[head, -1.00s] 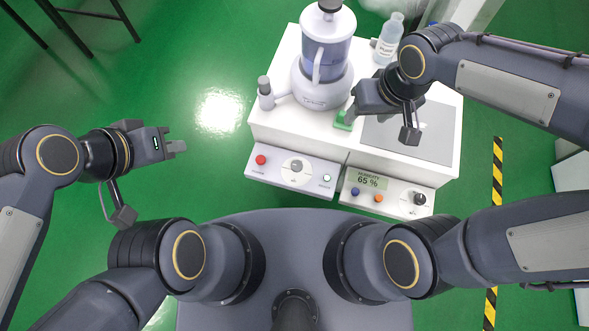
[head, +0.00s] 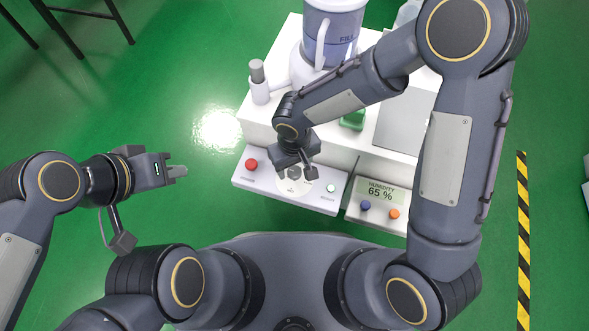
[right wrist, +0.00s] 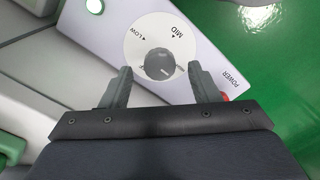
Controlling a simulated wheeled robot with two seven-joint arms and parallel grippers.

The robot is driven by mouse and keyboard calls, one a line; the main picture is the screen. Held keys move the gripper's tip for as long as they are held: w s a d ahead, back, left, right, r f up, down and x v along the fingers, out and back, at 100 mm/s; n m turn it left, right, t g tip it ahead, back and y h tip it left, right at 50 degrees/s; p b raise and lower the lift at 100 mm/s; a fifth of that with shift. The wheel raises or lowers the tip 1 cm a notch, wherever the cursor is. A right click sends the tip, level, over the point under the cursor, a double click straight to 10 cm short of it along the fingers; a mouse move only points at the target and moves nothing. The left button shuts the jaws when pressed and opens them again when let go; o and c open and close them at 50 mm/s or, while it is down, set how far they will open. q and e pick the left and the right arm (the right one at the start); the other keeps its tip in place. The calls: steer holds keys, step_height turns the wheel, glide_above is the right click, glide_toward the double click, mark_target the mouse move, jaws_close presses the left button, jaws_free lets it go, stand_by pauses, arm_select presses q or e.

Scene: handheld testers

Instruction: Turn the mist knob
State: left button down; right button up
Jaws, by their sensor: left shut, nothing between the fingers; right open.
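The mist knob (right wrist: 160,63) is a dark round knob on a white dial (right wrist: 136,36) printed LOW and MID; another label is partly covered. The dial (head: 292,185) sits on the front panel of the white machine in the head view. My right gripper (head: 295,172) is over the knob. In the right wrist view its fingers (right wrist: 162,78) are open, one on each side of the knob, with gaps visible; contact cannot be seen. The knob's pointer direction is unclear. My left gripper (head: 178,171) is shut and empty, off to the left over the green floor.
A red power button (head: 252,164) is left of the dial and a green-lit button (head: 331,188) right of it. A humidity display (head: 380,194) reads 65 %, with blue and orange buttons below. A clear tank (head: 333,35) stands behind. My right arm covers the machine's right side.

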steer(key=shift+f, duration=0.8)
steer(key=c, duration=1)
